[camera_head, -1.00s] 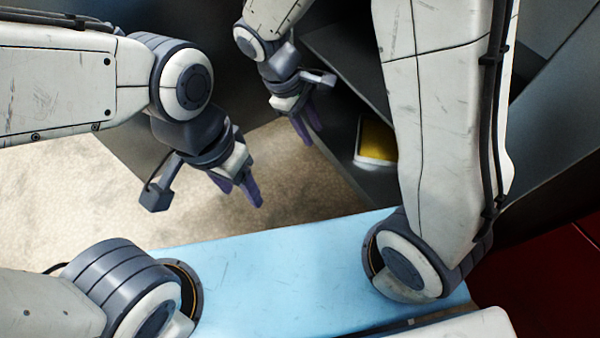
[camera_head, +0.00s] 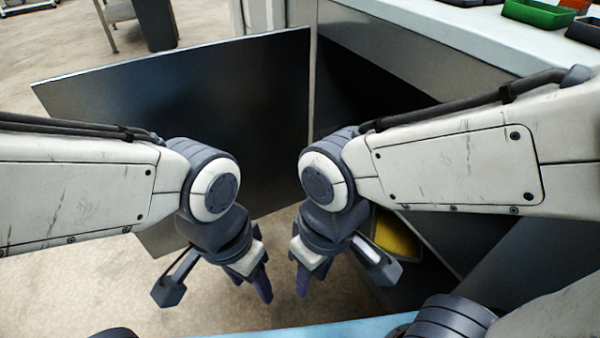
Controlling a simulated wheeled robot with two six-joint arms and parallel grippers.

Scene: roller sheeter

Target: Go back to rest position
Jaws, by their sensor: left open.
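My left gripper (camera_head: 255,285) hangs down in the middle of the head view. Its purple fingers stand slightly apart with nothing between them. My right gripper (camera_head: 302,278) hangs just to the right of it, also pointing down. Its fingers overlap from this angle, so its opening is hard to judge, and no held thing shows. The two grippers are close together but apart. Both arms are bent in a near mirror pose.
An open dark cabinet door (camera_head: 200,110) stands behind my arms. Right of it is the dark cabinet interior, with a yellow item (camera_head: 396,235) low inside. A pale worktop (camera_head: 440,45) above holds a green bin (camera_head: 538,13). Floor is clear at left.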

